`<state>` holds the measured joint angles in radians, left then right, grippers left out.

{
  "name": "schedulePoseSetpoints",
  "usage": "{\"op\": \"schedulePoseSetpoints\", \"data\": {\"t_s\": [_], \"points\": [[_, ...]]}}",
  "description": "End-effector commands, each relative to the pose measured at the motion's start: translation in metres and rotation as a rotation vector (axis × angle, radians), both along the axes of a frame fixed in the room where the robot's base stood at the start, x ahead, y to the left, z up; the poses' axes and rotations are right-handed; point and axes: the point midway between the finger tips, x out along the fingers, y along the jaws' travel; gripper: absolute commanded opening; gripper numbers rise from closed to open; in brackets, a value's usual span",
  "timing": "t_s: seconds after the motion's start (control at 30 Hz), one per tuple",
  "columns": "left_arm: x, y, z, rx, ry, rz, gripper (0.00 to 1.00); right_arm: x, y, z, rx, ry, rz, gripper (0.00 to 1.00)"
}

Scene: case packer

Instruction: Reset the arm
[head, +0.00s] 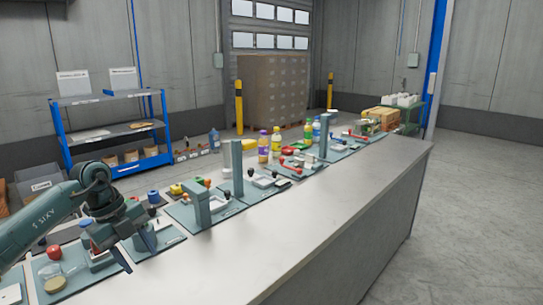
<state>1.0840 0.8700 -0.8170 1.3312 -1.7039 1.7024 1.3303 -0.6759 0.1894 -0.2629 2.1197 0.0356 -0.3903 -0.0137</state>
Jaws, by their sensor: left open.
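My left arm (45,215) comes in from the left and reaches over the near left end of the workbench. My left gripper (137,252) points downward with its two fingers apart. Nothing shows between the fingers. It hangs above or in front of a dark teal board with small fixtures, and I cannot tell how high. The gripper hides part of that board. My right gripper is not in view.
A long grey workbench (310,232) runs away to the right, its front strip clear. A blue shelf (60,135) stands behind. Open floor (475,190) lies right.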

Motion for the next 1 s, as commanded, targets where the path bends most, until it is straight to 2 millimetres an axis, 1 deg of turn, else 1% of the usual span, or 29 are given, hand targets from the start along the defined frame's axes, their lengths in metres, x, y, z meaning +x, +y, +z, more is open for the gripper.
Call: {"op": "schedulePoseSetpoints", "data": {"t_s": [0.03,0.07,0.1,0.17,0.2,0.27,0.3,0.37,0.4,0.43,0.5,0.53,0.6,0.67,0.77,0.8,0.87,0.9,0.97,1.0], "points": [[-0.003,-0.03,-0.016,-0.086,-0.013,-0.067,0.46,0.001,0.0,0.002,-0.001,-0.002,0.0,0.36],[-0.004,-0.049,-0.023,-0.144,-0.029,-0.105,0.46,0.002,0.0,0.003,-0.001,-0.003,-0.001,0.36],[-0.008,-0.075,-0.032,-0.229,-0.051,-0.152,0.46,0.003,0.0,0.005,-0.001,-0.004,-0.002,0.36],[-0.016,-0.117,-0.043,-0.377,-0.09,-0.213,0.46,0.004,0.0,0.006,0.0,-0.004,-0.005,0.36],[-0.024,-0.146,-0.049,-0.49,-0.119,-0.243,0.46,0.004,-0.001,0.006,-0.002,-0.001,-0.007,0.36],[-0.038,-0.189,-0.051,-0.674,-0.172,-0.261,0.46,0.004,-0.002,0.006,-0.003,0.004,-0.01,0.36],[-0.046,-0.213,-0.05,-0.794,-0.209,-0.251,0.46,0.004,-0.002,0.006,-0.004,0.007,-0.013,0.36],[-0.057,-0.243,-0.044,-0.963,-0.266,-0.205,0.46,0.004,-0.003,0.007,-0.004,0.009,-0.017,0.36],[-0.064,-0.257,-0.04,-1.067,-0.303,-0.15,0.46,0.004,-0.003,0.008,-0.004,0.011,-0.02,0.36],[-0.067,-0.266,-0.036,-1.141,-0.331,-0.101,0.46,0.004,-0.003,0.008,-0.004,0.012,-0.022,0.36],[-0.074,-0.277,-0.03,-1.282,-0.388,0.047,0.46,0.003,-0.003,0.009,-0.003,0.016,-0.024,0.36],[-0.075,-0.279,-0.028,-1.329,-0.409,0.12,0.46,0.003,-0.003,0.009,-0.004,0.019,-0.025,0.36],[-0.078,-0.276,-0.029,-1.406,-0.447,0.302,0.46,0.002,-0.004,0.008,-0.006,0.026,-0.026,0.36],[-0.08,-0.269,-0.036,-1.44,-0.468,0.471,0.46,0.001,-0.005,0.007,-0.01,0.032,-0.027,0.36],[-0.09,-0.251,-0.06,-1.433,-0.466,0.79,0.46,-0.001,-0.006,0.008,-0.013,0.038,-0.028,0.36],[-0.097,-0.241,-0.075,-1.405,-0.452,0.925,0.46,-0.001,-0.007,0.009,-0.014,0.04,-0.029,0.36],[-0.113,-0.227,-0.1,-1.338,-0.414,1.118,0.46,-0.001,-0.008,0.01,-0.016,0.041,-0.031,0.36],[-0.126,-0.219,-0.118,-1.282,-0.378,1.234,0.46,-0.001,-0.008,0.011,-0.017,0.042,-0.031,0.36],[-0.148,-0.208,-0.143,-1.191,-0.315,1.38,0.46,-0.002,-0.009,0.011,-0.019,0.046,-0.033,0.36],[-0.164,-0.204,-0.157,-1.129,-0.271,1.459,0.46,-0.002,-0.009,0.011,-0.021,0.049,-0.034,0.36]]}}
